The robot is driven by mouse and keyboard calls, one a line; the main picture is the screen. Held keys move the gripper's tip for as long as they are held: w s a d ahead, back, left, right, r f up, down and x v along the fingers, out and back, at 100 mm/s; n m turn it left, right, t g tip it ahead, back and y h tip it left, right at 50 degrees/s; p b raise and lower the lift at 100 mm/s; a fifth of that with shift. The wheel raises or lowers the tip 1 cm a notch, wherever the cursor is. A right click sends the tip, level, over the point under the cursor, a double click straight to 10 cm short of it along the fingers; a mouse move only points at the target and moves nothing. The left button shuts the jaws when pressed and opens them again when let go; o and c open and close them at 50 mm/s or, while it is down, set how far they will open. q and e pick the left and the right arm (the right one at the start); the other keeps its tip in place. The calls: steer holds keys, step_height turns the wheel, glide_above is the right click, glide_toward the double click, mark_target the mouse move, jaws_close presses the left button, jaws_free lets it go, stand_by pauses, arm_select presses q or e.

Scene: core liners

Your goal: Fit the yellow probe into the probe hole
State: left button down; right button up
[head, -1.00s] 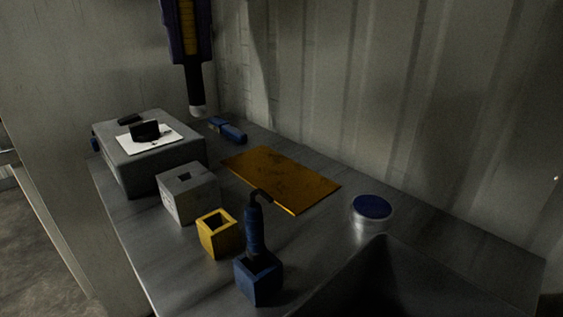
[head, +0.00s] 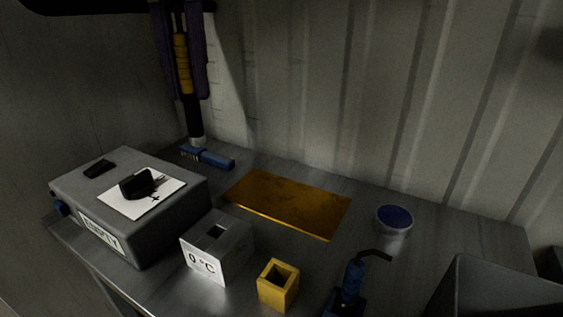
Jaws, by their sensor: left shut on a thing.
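The yellow probe (head: 182,62) has a ribbed yellow grip, a black lower shaft and a pale tip. It hangs upright, tip down, between the purple fingers of my left gripper (head: 181,96), which is shut on it. Its tip shows just behind the blue brush; I cannot tell its height above the bench. A grey block (head: 232,262) marked "0 °C" has a dark square hole in its top and stands in front, lower right of the tip. A yellow square holder (head: 271,292) with an open, empty-looking top stands right of that block. My right gripper is not in view.
A grey box (head: 150,232) with a paper and black object on top stands left. A blue brush (head: 212,160) and orange plate (head: 290,203) lie behind. A blue-topped tin (head: 394,217), a blue tool (head: 353,281) upright in a blue holder, and a grey bin (head: 490,285) are right.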

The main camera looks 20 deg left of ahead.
arm_select(q)
step_height(320, 180, down, 2)
steer(key=shift+a+f+b, duration=0.1)
steer(key=shift+f+b, duration=0.1)
steer(key=shift+b, duration=0.4)
step_height(320, 180, down, 18)
steer(key=shift+r+b, duration=0.25)
steer(key=shift+b, duration=0.85)
steer(key=shift+f, duration=0.1)
steer(key=shift+f, duration=0.15)
steer(key=c, duration=0.8)
jaws_free()
